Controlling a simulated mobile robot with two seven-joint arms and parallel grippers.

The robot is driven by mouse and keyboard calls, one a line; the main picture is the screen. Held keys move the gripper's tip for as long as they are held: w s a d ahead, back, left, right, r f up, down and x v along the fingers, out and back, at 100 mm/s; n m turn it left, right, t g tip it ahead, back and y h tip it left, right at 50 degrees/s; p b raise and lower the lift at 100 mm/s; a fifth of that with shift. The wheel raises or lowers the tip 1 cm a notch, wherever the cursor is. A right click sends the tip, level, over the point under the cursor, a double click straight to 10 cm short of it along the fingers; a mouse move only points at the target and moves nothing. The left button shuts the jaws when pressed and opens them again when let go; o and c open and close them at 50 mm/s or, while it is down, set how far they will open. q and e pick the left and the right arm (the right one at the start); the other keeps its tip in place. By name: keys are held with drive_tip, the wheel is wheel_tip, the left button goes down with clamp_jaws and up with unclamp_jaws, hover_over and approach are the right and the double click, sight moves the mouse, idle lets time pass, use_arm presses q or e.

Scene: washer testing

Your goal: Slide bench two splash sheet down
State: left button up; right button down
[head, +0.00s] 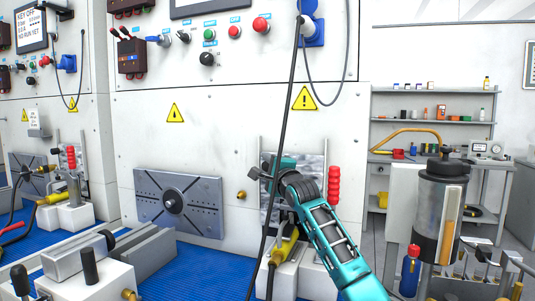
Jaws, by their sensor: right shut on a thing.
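The splash sheet (311,168) is a grey, see-through-looking panel. It stands upright between two thin vertical rails low on the white front of the middle bench, under the right warning triangle. My right gripper (270,173) reaches in from the lower right on a teal arm. It is at the left part of the sheet and is shut on it; the exact grip point is small and partly hidden by my wrist. My arm also covers the sheet's lower right part. My left gripper is not in view.
A red ribbed handle (333,187) stands just right of the sheet. A yellow-handled nozzle (285,246) and a white block are below it. A black hose hangs in front. A square plate (179,202) is at left. A dark cylinder stand (440,205) is at right.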

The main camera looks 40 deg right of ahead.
drive_tip(key=shift+f, duration=1.4)
drive_tip(key=c, duration=0.8)
unclamp_jaws()
drive_tip(key=shift+r, duration=0.1)
drive_tip(key=v, duration=1.3)
drive_tip(key=shift+b, duration=0.3)
drive_tip(key=shift+w, duration=0.1)
